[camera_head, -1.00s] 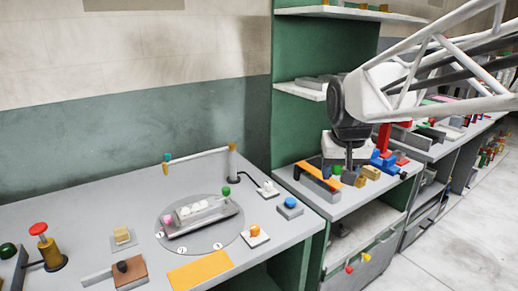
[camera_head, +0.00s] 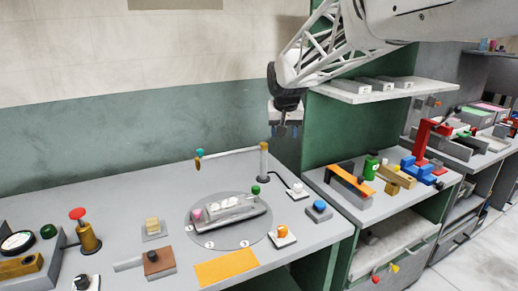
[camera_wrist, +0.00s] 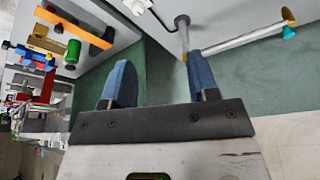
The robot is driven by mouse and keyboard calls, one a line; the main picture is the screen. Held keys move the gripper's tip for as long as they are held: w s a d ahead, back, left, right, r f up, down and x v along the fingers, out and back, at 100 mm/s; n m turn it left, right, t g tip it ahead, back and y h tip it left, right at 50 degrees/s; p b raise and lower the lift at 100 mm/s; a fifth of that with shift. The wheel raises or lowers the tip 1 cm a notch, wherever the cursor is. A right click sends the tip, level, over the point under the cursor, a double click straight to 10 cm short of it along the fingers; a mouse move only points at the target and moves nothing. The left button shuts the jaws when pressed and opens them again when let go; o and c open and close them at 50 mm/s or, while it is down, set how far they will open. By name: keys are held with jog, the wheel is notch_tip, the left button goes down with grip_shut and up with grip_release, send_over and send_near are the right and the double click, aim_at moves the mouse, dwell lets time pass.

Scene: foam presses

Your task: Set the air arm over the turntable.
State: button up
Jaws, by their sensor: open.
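The air arm (camera_head: 232,153) is a white bar on a grey post with a tan top (camera_head: 264,147), and its free end has a teal tip (camera_head: 200,153). The bar points left from the post, behind the turntable. The turntable (camera_head: 240,238) is a grey disc on the bench carrying a tray with white pieces, a pink knob and a green knob. My gripper (camera_head: 286,131) is open and empty, pointing down, just right of the post and above the bench in the head view. The wrist view shows its two blue fingers (camera_wrist: 160,75) apart, with the bar and post beyond the right finger.
An orange pad (camera_head: 227,268), an orange knob (camera_head: 282,231) and a blue button (camera_head: 319,208) sit around the turntable. A green divider (camera_head: 330,132) stands right of the bench. A side shelf (camera_head: 385,207) holds an orange bar and several blocks.

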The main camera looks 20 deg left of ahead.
jog(key=w+a+f+n, duration=0.1)
jog(key=w+a+f, duration=0.15)
jog(key=a, duration=0.55)
jog(key=w+a+f, duration=0.1)
jog(key=w+a, duration=0.2)
jog(key=a, duration=0.6)
jog(key=n+y, duration=0.1)
send_over(200, 150)
jog(key=s+d, duration=0.1)
jog(key=s, duration=0.1)
notch_tip(200, 150, down, 6)
jog(key=shift+s+r, duration=0.1)
jog(key=shift+r, duration=0.1)
jog(key=shift+d, duration=0.1)
jog(key=shift+x, duration=3.95)
jog(key=shift+r, duration=0.1)
grip_shut()
